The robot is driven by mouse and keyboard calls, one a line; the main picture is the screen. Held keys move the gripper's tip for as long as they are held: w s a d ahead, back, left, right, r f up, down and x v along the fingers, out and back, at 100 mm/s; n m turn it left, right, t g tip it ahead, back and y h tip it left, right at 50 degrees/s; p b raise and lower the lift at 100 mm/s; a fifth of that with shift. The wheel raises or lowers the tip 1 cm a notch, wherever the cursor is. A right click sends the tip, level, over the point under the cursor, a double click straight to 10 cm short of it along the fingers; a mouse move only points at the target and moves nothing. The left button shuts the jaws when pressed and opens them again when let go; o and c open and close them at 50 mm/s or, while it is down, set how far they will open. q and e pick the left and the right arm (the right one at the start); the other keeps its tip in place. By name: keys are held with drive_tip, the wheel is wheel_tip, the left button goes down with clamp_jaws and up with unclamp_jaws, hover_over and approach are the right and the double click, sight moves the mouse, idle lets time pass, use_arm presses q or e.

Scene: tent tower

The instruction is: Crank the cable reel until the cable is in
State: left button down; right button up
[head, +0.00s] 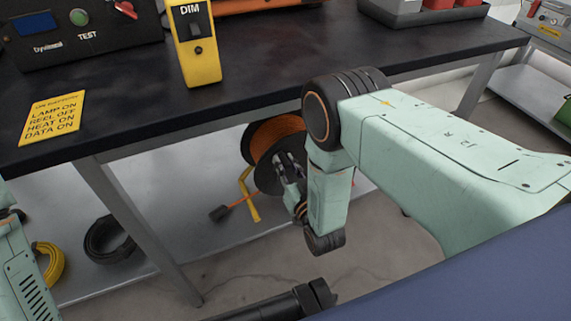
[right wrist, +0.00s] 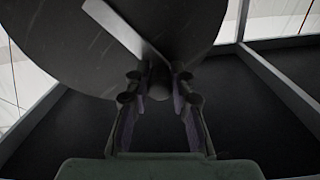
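The cable reel (head: 275,138) stands on the shelf under the bench, with orange cable wound on it and a dark round side plate. Its yellow stand (head: 248,196) shows below. My right gripper (head: 283,163) is at the reel's side plate. In the right wrist view the grey side plate (right wrist: 90,45) fills the top, with a pale crank arm (right wrist: 113,26). The dark crank handle (right wrist: 159,82) lies between my right fingers, which stand apart with gaps beside it. My left gripper is out of view.
The black bench top (head: 130,85) hangs over the reel; its grey leg (head: 140,235) is left of it. A yellow card (head: 52,117) and a yellow DIM control (head: 196,55) are on top. A black coil (head: 108,240) and yellow coil (head: 48,263) lie on the shelf.

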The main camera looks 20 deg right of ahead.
clamp_jaws()
drive_tip(key=shift+d+r, duration=0.1)
drive_tip(key=shift+d, duration=0.05)
idle(0.4)
